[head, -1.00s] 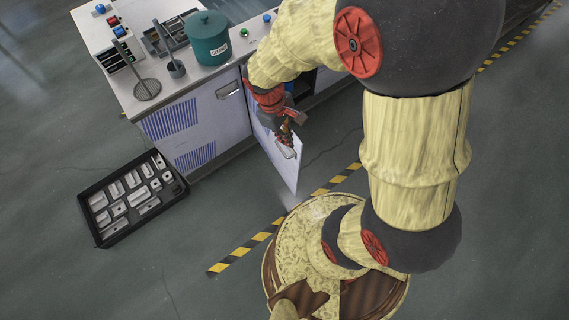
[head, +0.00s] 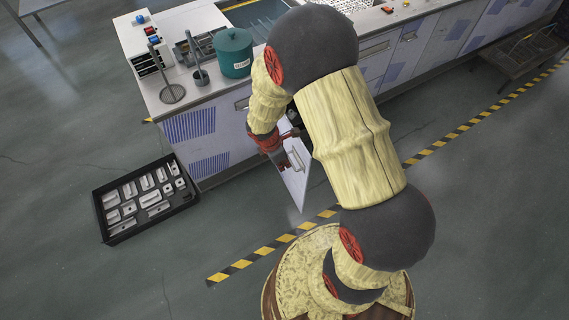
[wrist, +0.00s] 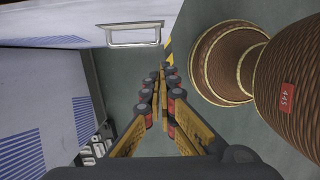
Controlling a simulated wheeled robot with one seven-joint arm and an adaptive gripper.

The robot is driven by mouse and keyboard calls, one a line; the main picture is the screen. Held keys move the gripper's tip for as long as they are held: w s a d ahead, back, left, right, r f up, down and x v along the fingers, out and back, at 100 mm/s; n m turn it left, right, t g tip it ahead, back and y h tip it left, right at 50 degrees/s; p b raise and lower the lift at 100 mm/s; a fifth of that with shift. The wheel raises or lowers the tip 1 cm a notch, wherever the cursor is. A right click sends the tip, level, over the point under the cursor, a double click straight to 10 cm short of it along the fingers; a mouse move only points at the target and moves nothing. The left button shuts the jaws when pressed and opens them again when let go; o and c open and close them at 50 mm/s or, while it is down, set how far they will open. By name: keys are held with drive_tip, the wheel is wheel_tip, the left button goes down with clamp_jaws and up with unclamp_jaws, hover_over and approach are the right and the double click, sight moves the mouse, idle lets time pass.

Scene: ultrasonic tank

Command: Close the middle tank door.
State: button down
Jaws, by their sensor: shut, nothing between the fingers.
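The tank door (head: 298,190) stands swung out from the tank front, a pale panel seen nearly edge-on in the head view. The wrist view shows its pale face (wrist: 60,25) across the top, with a metal bar handle (wrist: 135,44). My gripper (wrist: 160,75) is shut and empty, its fingertips together below the handle in that picture. It is apart from the handle; contact with the door cannot be told. In the head view my arm hides part of the door and its opening, and the fingers are hard to make out.
The tank front with blue vents (head: 189,124) is left of the door. A black tray of metal parts (head: 146,199) lies on the floor at left. A green pot (head: 233,52) stands on the bench top.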

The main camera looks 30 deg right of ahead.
sight(299, 170)
drive_tip(key=d+f+b, duration=0.1)
drive_tip(key=f, duration=0.1)
drive_tip(key=d+f+b, duration=0.1)
drive_tip(key=d+f, duration=0.2)
drive_tip(key=f, duration=0.1)
drive_tip(key=shift+s+d+f+b, duration=0.15)
drive_tip(key=shift+d+f+b, duration=0.05)
drive_tip(key=shift+b, duration=0.2)
drive_tip(key=shift+d, duration=0.6)
drive_tip(key=shift+d+r, duration=0.1)
drive_tip(key=shift+d, duration=0.05)
